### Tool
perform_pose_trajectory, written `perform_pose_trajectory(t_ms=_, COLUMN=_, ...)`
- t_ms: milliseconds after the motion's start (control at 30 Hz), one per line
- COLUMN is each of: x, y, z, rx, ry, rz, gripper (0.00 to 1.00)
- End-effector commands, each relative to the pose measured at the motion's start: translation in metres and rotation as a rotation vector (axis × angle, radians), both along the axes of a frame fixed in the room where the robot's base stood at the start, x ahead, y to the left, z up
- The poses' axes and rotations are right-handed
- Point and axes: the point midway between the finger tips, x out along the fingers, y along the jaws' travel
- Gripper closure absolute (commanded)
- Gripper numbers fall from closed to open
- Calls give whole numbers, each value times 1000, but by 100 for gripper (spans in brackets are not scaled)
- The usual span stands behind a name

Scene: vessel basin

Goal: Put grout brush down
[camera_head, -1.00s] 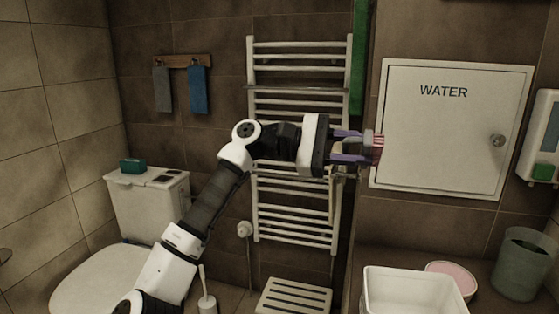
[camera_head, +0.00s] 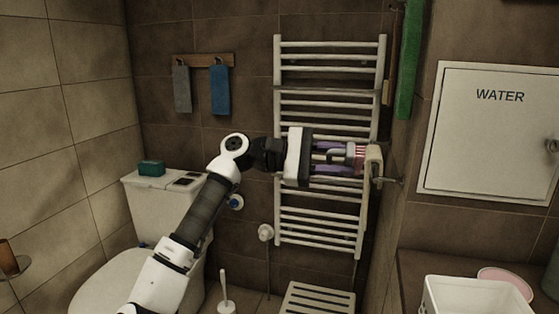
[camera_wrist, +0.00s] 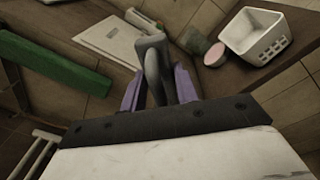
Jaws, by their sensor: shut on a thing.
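My gripper (camera_head: 338,158), with purple fingers, is shut on the grout brush and holds it in the air in front of the towel radiator. In the head view the brush (camera_head: 359,153) shows as a small pinkish-red and white striped part at the fingertips. In the wrist view a grey, rounded part of the brush (camera_wrist: 152,62) stands between the purple fingers (camera_wrist: 158,88). The fingers hide part of it. Nothing is seen supporting it from below.
The white towel radiator (camera_head: 325,45) is behind my gripper. A white basket (camera_head: 470,292) and pink round dish (camera_head: 508,278) stand on the brown counter (camera_head: 420,268). A slatted stool (camera_head: 318,299) is below.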

Motion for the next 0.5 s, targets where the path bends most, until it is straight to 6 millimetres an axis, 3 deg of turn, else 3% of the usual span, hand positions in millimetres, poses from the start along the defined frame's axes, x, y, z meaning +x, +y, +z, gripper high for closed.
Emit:
perform_pose_trajectory(t_ms=167, x=36, y=38, z=-56, rx=-1, ry=6, rz=160, gripper=88)
perform_pose_trajectory(t_ms=300, x=63, y=73, z=-117, rx=-5, ry=7, rz=344, gripper=88)
perform_pose_trajectory(t_ms=500, x=83, y=111, z=-201, rx=-6, ry=6, rz=603, gripper=88)
